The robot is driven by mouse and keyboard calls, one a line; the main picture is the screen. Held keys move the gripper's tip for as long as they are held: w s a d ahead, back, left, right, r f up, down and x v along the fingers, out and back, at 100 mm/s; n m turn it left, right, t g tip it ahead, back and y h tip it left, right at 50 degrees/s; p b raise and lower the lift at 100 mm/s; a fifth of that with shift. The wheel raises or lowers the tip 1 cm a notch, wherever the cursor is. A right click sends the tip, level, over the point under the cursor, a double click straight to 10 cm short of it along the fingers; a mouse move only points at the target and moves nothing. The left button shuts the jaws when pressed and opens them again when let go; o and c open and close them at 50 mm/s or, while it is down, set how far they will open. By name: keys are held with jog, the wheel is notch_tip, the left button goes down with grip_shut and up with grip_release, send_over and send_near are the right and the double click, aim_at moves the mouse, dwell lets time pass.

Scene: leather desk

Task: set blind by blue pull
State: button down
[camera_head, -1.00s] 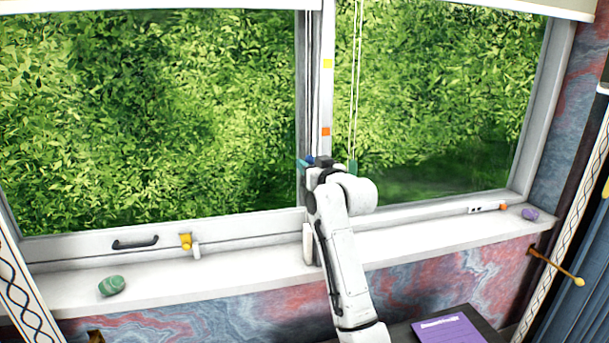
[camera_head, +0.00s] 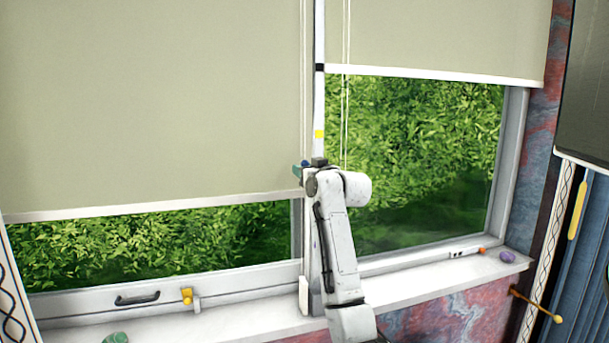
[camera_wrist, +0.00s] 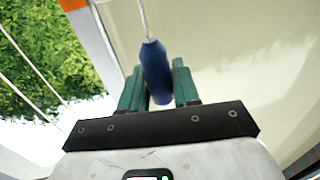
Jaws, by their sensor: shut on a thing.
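The blue pull (camera_wrist: 155,72) hangs on a thin cord and sits between the green fingers of my gripper (camera_wrist: 160,88). My gripper (camera_head: 304,168) is shut on it in front of the post between the two panes; in the head view only a bit of blue shows. The left blind (camera_head: 150,100) covers most of the left pane, its bottom bar sloping to just below my gripper. The right blind (camera_head: 440,35) covers only the upper part of its pane. The post has a black mark (camera_head: 320,67) and a yellow mark (camera_head: 319,134); an orange mark (camera_wrist: 74,4) shows in the wrist view.
Light cords (camera_head: 345,110) hang by the right pane. A black handle (camera_head: 137,299) and a yellow catch (camera_head: 187,296) are on the left frame. A green stone (camera_head: 116,338) and a purple stone (camera_head: 507,256) lie on the sill (camera_head: 400,296). A yellow-tipped rod (camera_head: 537,305) sticks out at right.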

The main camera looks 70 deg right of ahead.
jog(key=c, duration=1)
grip_release()
jog(key=shift+o, duration=0.2)
jog(key=b+v, duration=0.3)
jog(key=v, duration=0.7)
jog(key=shift+s+a, duration=0.25)
jog(key=shift+a, duration=0.05)
jog(key=shift+f, duration=0.1)
